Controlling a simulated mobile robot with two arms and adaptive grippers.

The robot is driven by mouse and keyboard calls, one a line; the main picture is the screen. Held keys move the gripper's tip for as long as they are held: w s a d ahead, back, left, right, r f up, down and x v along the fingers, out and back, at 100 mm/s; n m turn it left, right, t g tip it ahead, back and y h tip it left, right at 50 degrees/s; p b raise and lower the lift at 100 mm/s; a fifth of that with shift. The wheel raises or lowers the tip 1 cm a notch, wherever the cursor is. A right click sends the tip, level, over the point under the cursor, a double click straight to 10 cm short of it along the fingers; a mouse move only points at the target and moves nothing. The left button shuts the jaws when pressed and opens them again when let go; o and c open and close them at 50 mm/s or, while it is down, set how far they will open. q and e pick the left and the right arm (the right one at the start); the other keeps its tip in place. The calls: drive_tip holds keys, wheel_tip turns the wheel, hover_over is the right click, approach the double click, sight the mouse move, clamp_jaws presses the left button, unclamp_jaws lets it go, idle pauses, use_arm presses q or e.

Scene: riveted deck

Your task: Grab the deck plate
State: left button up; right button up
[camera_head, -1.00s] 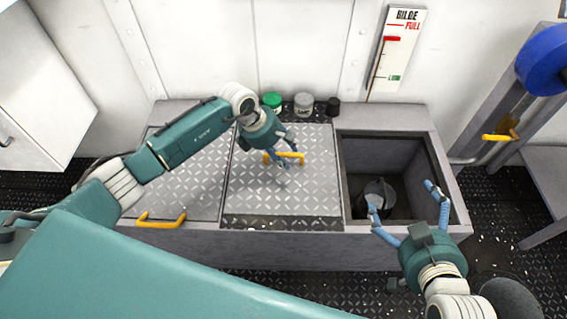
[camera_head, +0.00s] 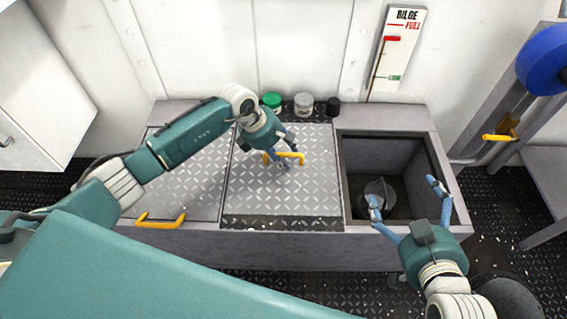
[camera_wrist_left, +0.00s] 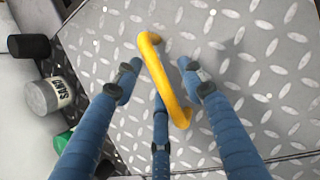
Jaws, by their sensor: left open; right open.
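The deck plate (camera_head: 290,195) is a grey diamond-tread panel with a yellow handle (camera_head: 291,157), lying flat in the middle of the bench top. My left gripper (camera_head: 280,157) is open at this handle. In the left wrist view the yellow handle (camera_wrist_left: 166,80) runs between the spread blue fingers of the left gripper (camera_wrist_left: 160,70), one on each side; contact cannot be told. The tread surface (camera_wrist_left: 230,50) fills the background there. My right gripper (camera_head: 404,195) is open and empty above the open hatch at the right.
A second tread plate (camera_head: 195,185) with a yellow handle (camera_head: 161,221) lies to the left. The open hatch (camera_head: 345,150) holds a grey bucket (camera_head: 378,187). A green-lidded jar (camera_head: 271,102), a sand tin (camera_head: 303,104) and a black cylinder (camera_head: 333,106) stand behind the plate.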

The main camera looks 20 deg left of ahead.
use_arm(q)
clamp_jaws()
drive_tip(key=shift+w+r, duration=0.15)
idle(0.4)
